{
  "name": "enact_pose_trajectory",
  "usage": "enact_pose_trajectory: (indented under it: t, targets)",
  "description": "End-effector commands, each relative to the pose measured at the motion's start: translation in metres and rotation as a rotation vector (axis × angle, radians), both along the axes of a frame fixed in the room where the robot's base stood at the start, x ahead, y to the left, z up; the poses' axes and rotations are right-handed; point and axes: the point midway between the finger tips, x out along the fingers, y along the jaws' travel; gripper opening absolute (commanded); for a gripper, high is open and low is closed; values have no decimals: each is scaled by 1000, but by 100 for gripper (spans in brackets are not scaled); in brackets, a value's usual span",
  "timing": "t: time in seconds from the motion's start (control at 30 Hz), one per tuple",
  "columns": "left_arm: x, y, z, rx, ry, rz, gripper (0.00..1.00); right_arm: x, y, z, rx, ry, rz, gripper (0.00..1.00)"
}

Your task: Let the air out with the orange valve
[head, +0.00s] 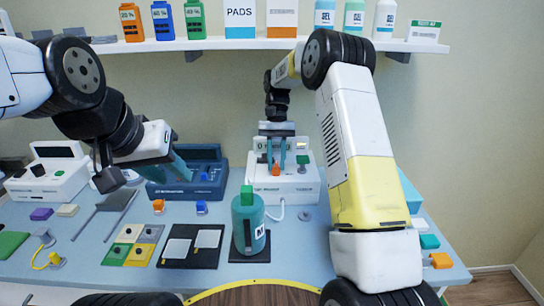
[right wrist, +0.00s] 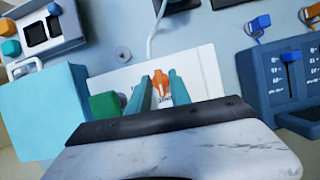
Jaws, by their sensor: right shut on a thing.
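The orange valve (head: 276,170) is on the front of a white device (head: 290,188) at the back middle of the table. My right gripper (head: 276,160) reaches down over the device and is shut on the valve. In the right wrist view, the orange valve (right wrist: 161,86) sits between the two teal fingertips. A green knob (head: 302,160) stands on the same device, to the right of the valve. My left gripper (head: 182,155) is open and empty, in front of a dark blue box.
A teal bottle with a green cap (head: 248,222) stands in front of the device. The dark blue box (head: 205,185) is left of it. A white machine (head: 50,175) stands at far left. A shelf (head: 220,44) with bottles and boxes runs above. Coloured pads and tags lie along the front.

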Motion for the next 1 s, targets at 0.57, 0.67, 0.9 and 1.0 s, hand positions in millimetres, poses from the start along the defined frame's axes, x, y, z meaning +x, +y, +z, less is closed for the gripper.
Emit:
enact_pose_trajectory:
  t: [0.57,0.67,0.9,1.0]
  targets:
    - [0,0,0,0,0,0,36,1,0,0,-1,-5,62,0]
    - [0,0,0,0,0,0,36,1,0,0,0,-5,61,0]
    - [0,0,0,0,0,0,36,1,0,0,0,-3,61,31]
    - [0,0,0,0,0,0,36,1,0,1,0,-2,61,31]
